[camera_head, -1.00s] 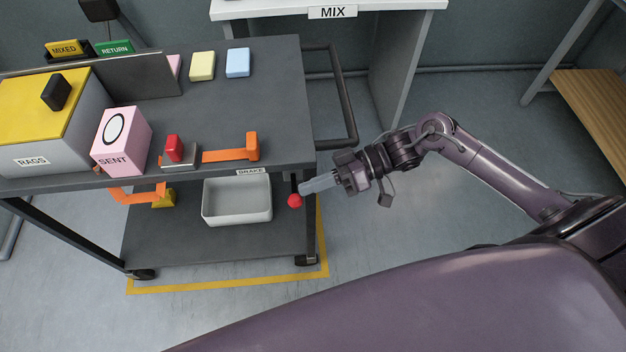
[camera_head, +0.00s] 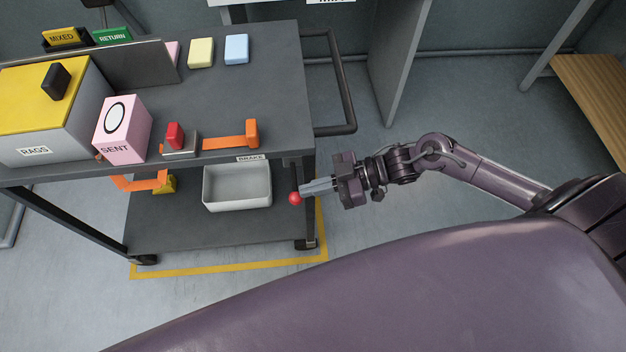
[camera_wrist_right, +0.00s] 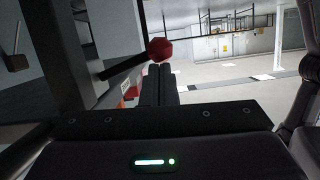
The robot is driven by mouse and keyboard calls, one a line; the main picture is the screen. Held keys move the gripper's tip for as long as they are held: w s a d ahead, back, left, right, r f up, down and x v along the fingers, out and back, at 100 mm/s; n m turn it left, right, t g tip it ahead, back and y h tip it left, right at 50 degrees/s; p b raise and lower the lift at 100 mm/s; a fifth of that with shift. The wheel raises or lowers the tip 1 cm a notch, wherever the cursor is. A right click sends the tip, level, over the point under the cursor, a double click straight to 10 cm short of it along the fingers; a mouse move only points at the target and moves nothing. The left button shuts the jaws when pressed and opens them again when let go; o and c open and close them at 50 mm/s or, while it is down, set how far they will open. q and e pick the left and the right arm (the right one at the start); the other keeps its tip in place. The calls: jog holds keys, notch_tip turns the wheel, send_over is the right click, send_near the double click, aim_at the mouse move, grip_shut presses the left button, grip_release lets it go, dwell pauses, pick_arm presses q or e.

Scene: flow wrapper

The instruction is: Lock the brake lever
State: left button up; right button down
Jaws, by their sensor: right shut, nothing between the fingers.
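The brake lever is a dark rod with a red ball knob (camera_head: 295,198), at the cart's right front corner below the BRAKE label (camera_head: 250,158). The knob also shows in the right wrist view (camera_wrist_right: 159,49), with the rod (camera_wrist_right: 124,66) running down to the left from it. My right gripper (camera_head: 304,189) is shut and empty, with its fingertips right at the knob from the right. In the wrist view its fingers (camera_wrist_right: 158,84) lie together just below the knob; whether they touch it I cannot tell. My left gripper is not in view.
A pale tray (camera_head: 237,202) sits on the lower shelf. A push handle (camera_head: 348,100) juts right. The floor right of the cart is clear.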

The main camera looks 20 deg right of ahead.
jog(key=shift+f, duration=0.4)
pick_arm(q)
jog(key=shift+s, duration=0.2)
pick_arm(e)
jog(key=shift+f, duration=0.1)
